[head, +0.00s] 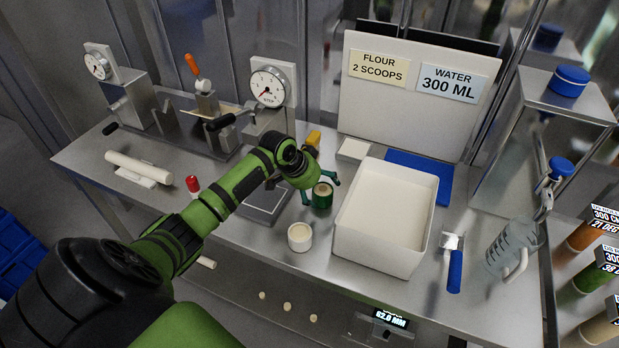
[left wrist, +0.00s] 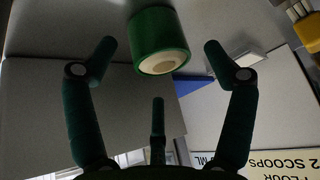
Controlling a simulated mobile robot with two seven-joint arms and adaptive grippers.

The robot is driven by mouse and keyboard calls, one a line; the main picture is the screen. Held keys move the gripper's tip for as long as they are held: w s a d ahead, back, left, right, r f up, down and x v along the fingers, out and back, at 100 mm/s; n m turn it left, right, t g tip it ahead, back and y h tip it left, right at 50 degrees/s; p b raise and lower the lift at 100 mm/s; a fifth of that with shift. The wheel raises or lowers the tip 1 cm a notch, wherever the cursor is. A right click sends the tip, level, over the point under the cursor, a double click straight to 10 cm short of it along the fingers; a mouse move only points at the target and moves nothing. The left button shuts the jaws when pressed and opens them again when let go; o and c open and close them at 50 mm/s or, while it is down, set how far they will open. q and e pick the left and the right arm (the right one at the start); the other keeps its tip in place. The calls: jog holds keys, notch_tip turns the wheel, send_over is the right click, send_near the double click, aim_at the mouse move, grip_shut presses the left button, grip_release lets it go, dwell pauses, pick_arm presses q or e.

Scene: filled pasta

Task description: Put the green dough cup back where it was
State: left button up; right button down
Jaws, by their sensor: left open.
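The green dough cup (head: 322,199) stands on the steel bench, just left of the white flour bin (head: 384,260). In the left wrist view the green cup (left wrist: 152,22) shows a pale round top and lies between and slightly beyond the fingertips. My left gripper (head: 321,186) is open, with a finger on either side of the cup. In the left wrist view the fingers (left wrist: 160,48) are apart, with gaps to the cup on both sides. A white cup (head: 300,237) stands nearer the bench's front edge. My right gripper is not in view.
A scale-like metal plate (head: 268,198) lies left of the cup. A sign board (head: 400,125) rises behind. A rolling pin (head: 137,167) lies far left.

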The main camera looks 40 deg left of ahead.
pick_arm(q)
jog(key=b+v, duration=0.1)
jog(key=v, duration=1)
jog(key=shift+f, duration=0.1)
